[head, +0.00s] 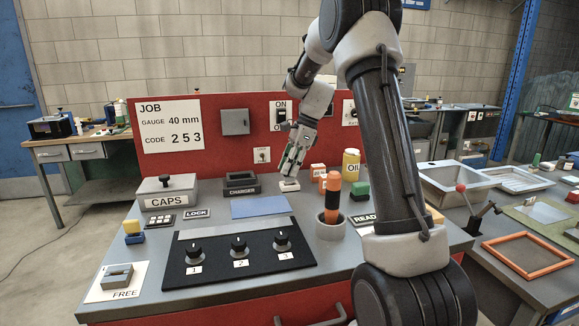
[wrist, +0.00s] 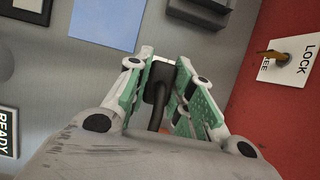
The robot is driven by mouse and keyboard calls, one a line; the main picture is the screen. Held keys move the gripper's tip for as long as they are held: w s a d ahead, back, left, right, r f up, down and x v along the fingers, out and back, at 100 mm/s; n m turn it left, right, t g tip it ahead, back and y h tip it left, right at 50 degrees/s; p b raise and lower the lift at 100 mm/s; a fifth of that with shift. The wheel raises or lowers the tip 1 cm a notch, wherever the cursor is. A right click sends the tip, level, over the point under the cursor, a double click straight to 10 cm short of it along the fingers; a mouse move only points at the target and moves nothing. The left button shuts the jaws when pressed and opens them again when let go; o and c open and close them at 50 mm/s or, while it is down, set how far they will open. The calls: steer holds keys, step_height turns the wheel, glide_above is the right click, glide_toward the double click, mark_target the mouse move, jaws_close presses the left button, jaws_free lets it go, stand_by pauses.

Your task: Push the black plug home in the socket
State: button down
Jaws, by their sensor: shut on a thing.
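My gripper (head: 290,172) is low over the bench top, pointing down, in front of the red back panel. In the wrist view its green-and-white fingers (wrist: 160,88) are shut on the black plug (wrist: 157,84), whose dark cable runs back toward the wrist. A small white block (head: 289,186), which looks like the socket, sits on the bench right under the fingertips. A pale edge of it shows beyond the plug in the wrist view (wrist: 164,61). The fingers hide where plug and block meet, so I cannot tell how deep the plug is.
The dark charger cradle (head: 241,183) stands left of my gripper and a blue mat (head: 260,206) lies in front. An orange-handled tool (head: 333,185) stands in a grey cup (head: 330,227).

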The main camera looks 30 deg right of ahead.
steer(key=shift+f, duration=1.25)
steer(key=c, duration=1.2)
jaws_free()
steer(key=shift+o, duration=0.2)
steer(key=v, duration=1.2)
